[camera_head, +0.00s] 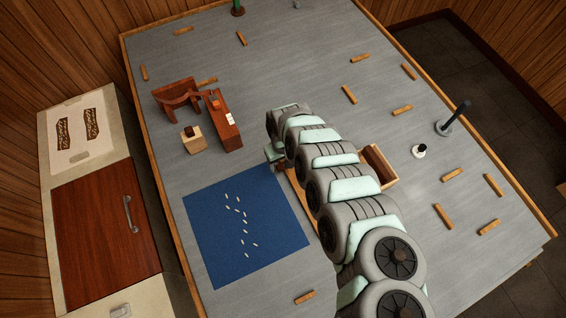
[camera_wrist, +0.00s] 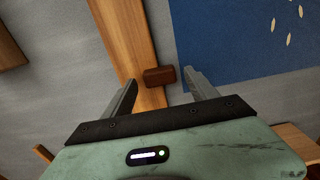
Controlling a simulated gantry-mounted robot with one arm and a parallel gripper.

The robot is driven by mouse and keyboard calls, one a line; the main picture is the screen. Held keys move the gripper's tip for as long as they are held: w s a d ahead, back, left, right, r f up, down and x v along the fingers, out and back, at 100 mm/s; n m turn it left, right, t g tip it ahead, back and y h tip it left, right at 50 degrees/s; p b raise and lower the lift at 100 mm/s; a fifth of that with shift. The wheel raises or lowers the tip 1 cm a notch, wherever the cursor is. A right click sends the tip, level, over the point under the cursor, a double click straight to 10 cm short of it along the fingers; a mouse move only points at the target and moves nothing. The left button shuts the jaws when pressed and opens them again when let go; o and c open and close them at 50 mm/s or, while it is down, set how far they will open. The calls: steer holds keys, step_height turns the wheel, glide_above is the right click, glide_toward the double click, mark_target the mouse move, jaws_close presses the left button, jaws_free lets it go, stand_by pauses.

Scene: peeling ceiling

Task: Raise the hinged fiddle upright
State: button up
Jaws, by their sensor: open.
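The hinged fiddle looks to be the long wooden strip (camera_wrist: 122,38) in the wrist view, lying flat on the grey table top. Its near end is hidden behind my gripper. A small dark brown block (camera_wrist: 160,76) sits at the strip's right edge. My gripper (camera_wrist: 161,79) is open, one finger on each side of that block in the picture. I cannot tell how far above it the fingertips are. In the head view my gripper (camera_head: 277,162) is over the table, just right of the blue mat's top corner, and my arm covers most of the strip (camera_head: 295,194).
The blue mat (camera_head: 215,250) bears several small pale pieces. A wooden tray (camera_head: 389,168) stands right of my arm. A brown holder (camera_head: 178,98), a reddish box (camera_head: 223,122) and a pale block (camera_head: 193,146) stand at upper left. Several short wooden strips are scattered about.

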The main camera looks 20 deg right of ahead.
steer(key=shift+s+f, duration=0.1)
steer(key=shift+f, duration=0.15)
steer(key=shift+c, duration=0.4)
jaws_close()
stand_by(0.5)
